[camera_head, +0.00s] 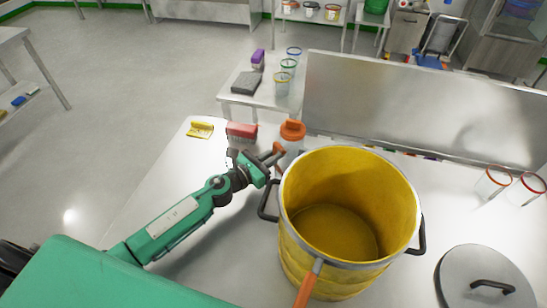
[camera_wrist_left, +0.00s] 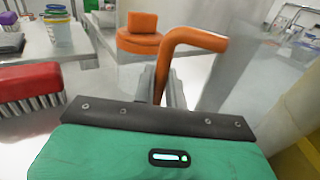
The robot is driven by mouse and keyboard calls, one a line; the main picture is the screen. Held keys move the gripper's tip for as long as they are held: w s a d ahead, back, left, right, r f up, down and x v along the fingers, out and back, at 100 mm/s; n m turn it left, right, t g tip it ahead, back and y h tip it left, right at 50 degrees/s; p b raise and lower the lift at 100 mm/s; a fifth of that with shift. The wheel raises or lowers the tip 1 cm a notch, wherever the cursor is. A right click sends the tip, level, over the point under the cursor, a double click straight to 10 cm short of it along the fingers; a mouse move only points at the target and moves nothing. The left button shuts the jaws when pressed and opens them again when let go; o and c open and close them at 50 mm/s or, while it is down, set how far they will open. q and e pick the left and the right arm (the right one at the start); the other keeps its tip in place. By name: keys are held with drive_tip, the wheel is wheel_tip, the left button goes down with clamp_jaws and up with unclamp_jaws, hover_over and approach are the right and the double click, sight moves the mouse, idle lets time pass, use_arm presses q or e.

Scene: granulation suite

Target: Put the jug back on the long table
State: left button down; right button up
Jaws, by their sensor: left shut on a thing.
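The jug (camera_head: 292,131) has an orange lid and an orange handle, and stands upright behind the yellow pot at its left. In the left wrist view the jug's lid (camera_wrist_left: 138,38) and bent handle (camera_wrist_left: 195,38) are close ahead, with a pale, see-through body. My left gripper (camera_head: 272,160) is shut on the jug's handle. The jug's base is hidden, so I cannot tell whether it touches the long table (camera_head: 235,245). My right gripper is not in view.
The large yellow pot (camera_head: 300,240) stands close right of my left gripper, with an orange-handled tool (camera_head: 308,284) at its front rim. A red brush (camera_head: 242,131) and a yellow item (camera_head: 200,130) lie left of the jug. A lid (camera_head: 485,285) lies at right. Bare tabletop shows at left.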

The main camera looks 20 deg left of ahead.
use_arm(q)
drive_tip(key=shift+f, duration=0.15)
drive_tip(key=c, duration=1.5)
unclamp_jaws()
drive_tip(key=shift+o, duration=0.2)
drive_tip(key=shift+r, duration=0.2)
drive_tip(key=b+v, duration=0.3)
drive_tip(key=v, duration=0.7)
drive_tip(key=shift+s+f+b, duration=0.1)
drive_tip(key=shift+s+b, duration=0.05)
drive_tip(key=shift+b, duration=0.15)
drive_tip(key=shift+v, duration=0.9)
